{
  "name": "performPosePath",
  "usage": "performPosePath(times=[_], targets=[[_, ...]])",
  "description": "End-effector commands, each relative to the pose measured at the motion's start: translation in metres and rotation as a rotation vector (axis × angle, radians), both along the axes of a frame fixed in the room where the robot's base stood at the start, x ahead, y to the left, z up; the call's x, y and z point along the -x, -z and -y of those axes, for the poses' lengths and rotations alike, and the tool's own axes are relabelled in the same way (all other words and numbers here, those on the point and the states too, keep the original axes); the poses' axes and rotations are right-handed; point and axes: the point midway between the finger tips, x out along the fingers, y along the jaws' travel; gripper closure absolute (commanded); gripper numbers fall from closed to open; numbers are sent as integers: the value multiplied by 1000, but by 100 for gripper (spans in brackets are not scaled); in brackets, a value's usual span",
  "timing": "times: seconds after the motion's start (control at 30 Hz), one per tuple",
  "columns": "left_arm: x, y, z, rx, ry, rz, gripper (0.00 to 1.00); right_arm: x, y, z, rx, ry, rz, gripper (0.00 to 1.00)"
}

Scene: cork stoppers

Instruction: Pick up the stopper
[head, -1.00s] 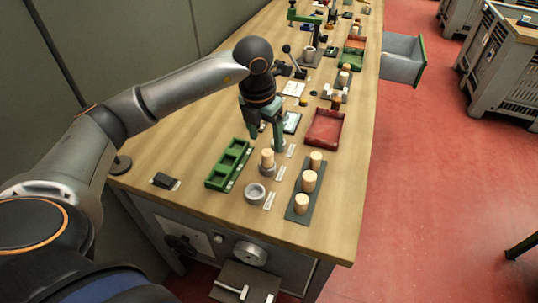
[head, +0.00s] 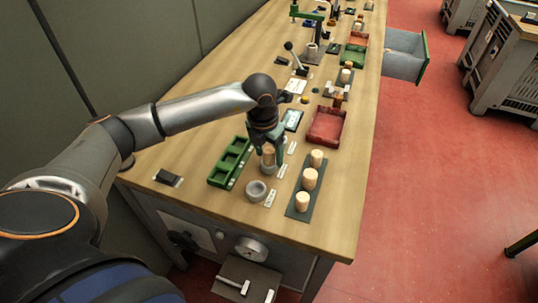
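A pale cork stopper (head: 268,156) stands upright in a small grey holder (head: 267,169) near the front of the bench. My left gripper (head: 268,152) points down over it, with one green finger on each side of the stopper. The fingers partly hide the stopper, so I cannot tell whether they touch it or are still apart from it. Three more cork stoppers stand in a row on a dark strip to the right, the middle one (head: 310,179) among them. My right gripper is out of view.
An empty grey holder (head: 256,191) stands just in front. A green compartment tray (head: 221,178) is to the left, and a red tray (head: 311,138) is behind to the right. White labels lie beside the holders. The bench's front left is mostly bare.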

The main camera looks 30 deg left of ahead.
Motion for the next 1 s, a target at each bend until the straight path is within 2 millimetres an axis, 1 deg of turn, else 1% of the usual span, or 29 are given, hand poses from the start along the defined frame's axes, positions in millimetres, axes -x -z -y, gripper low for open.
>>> performPosePath(times=[0.03, 0.07, 0.57, 1.0], targets=[[0, 0, 0, 0, 0, 0, 40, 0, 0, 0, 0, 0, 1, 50], [0, 0, 0, 0, 0, 0, 43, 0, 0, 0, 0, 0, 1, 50], [0, -1, 0, 0, 0, 0, 100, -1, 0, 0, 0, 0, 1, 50], [0, -3, 0, 0, 0, 1, 100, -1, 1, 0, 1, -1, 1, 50]])
